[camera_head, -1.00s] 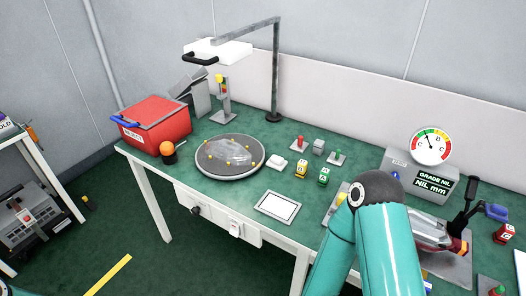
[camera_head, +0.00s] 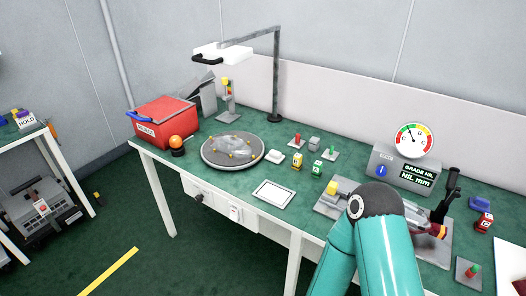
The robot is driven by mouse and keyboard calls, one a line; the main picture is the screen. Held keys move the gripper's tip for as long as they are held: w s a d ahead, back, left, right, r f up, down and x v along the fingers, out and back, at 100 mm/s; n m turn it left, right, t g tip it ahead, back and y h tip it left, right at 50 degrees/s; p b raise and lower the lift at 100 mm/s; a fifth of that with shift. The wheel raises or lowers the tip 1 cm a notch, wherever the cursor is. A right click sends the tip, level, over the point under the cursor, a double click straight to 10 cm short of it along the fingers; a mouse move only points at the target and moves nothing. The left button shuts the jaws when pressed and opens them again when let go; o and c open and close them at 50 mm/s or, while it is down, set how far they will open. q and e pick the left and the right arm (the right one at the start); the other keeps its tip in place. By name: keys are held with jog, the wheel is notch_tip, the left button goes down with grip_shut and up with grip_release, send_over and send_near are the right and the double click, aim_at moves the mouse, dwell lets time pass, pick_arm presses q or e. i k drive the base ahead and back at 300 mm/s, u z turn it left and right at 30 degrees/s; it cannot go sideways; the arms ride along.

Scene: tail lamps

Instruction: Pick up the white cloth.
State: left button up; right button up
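A small white folded pad (camera_head: 275,156), which looks like the white cloth, lies on the green bench top just right of the round turntable (camera_head: 204,157). Nothing touches it. A teal arm of mine rises from the bottom right, with its dark joint in front of the metal fixture. The cloth is to the left of this arm, well apart from it. No gripper fingers show on this arm. My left gripper is not in view.
The turntable carries a clear lens-like piece. A red box (camera_head: 165,121), an orange beacon (camera_head: 176,142) and a lamp post (camera_head: 276,75) stand behind or left. Small blocks (camera_head: 297,161) stand right of the cloth. A white-faced panel (camera_head: 274,191) lies in front.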

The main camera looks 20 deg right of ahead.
aim_at(275, 156)
jog(key=u, duration=0.1)
jog(key=i, duration=0.9)
jog(key=z, duration=0.2)
